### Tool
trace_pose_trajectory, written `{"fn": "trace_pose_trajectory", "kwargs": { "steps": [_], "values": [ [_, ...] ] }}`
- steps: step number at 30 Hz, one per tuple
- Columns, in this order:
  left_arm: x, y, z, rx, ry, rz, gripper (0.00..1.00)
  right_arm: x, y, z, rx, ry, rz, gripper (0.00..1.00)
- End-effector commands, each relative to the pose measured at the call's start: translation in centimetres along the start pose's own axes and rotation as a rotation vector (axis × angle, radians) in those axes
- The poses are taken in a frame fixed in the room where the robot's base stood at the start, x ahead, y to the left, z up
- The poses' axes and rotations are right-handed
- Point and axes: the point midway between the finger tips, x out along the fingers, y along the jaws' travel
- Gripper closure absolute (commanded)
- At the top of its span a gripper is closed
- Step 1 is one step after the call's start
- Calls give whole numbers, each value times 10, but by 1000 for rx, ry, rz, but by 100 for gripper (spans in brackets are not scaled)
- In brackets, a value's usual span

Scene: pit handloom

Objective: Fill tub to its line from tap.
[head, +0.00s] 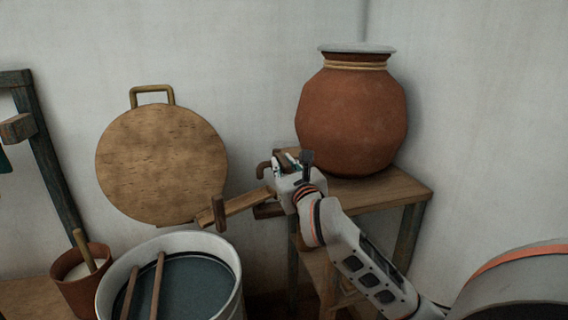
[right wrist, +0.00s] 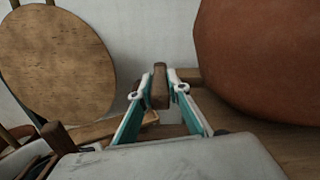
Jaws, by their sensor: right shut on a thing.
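A pale round tub (head: 105,290) stands at the lower left in the head view, holding dark blue-grey liquid (head: 190,285). A dark line runs along its inner wall near the liquid's edge; whether the liquid meets it I cannot tell. My right gripper (head: 283,164) is beside the clay pot, shut on a brown wooden piece that looks like the tap handle (right wrist: 160,86), upright between the fingers. A brown hooked piece (head: 263,170) shows just left of the gripper. No stream of water is visible. My left gripper is not in view.
The large clay pot (head: 350,115) stands on a wooden stand (head: 395,190). A wooden trough (head: 249,201) slopes toward the tub. Two sticks (head: 157,285) lie across the tub. A small brown pot (head: 75,297) stands left; a round wooden board (head: 160,160) leans on the wall.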

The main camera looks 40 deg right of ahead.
Motion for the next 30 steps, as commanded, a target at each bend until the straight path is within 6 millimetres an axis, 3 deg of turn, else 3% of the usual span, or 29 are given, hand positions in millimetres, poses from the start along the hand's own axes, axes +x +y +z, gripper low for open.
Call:
{"fn": "trace_pose_trajectory", "kwargs": {
  "steps": [16,17,18,30],
  "values": [
    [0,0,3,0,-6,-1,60,-1,0,-1,-1,-1,12,100],
    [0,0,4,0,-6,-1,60,-1,0,-1,-1,-1,12,76],
    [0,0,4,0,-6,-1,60,-1,0,-1,-1,-1,11,66],
    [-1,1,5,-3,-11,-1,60,-4,0,-1,-1,-1,12,66]
  ]
}}
